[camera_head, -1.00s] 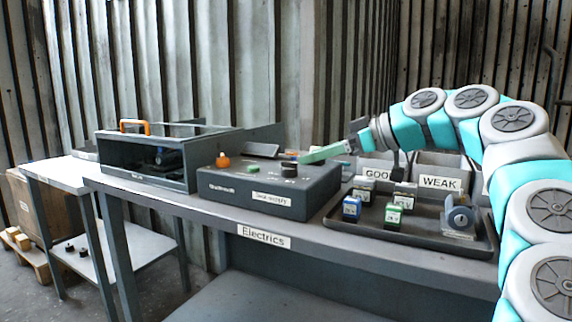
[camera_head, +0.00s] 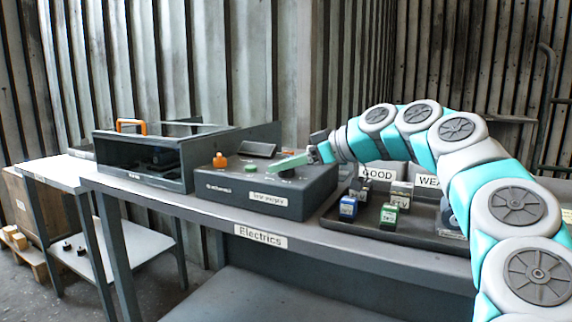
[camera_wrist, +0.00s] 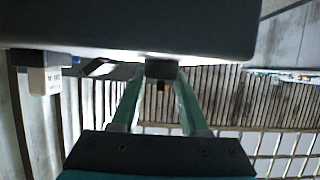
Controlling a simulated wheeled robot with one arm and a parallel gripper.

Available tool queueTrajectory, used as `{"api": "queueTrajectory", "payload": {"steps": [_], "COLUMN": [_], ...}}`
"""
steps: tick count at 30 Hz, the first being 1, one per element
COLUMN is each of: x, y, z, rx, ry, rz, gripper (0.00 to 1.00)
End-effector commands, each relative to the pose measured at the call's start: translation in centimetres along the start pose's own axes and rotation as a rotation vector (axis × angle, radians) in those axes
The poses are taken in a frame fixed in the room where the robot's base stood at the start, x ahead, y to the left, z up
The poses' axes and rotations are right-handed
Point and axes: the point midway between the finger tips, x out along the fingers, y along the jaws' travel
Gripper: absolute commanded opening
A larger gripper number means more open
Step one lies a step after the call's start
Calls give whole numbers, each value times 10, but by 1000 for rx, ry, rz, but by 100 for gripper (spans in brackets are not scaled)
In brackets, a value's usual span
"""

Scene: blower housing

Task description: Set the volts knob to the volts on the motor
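I cannot identify the motor or read any volts. A dark part sits inside the open housing (camera_head: 130,175); my arm hides much of the tray's right side.
A lower white table (camera_head: 55,172) stands at left.

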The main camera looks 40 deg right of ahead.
Motion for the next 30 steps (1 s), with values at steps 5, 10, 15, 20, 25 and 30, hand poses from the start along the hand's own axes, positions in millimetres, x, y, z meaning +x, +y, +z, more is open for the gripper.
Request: {"api": "queueTrajectory", "payload": {"steps": [5,10,15,20,25,30], "x": [0,0,0,1,2,3], "y": [0,0,0,-1,-1,-1], "z": [0,0,0,2,6,9], "rx": [0,0,1,7,33,80], "ry": [0,0,-1,-2,-3,-5], "rz": [0,0,1,22,87,204], "gripper": [16,0,0,0,0,0]}}
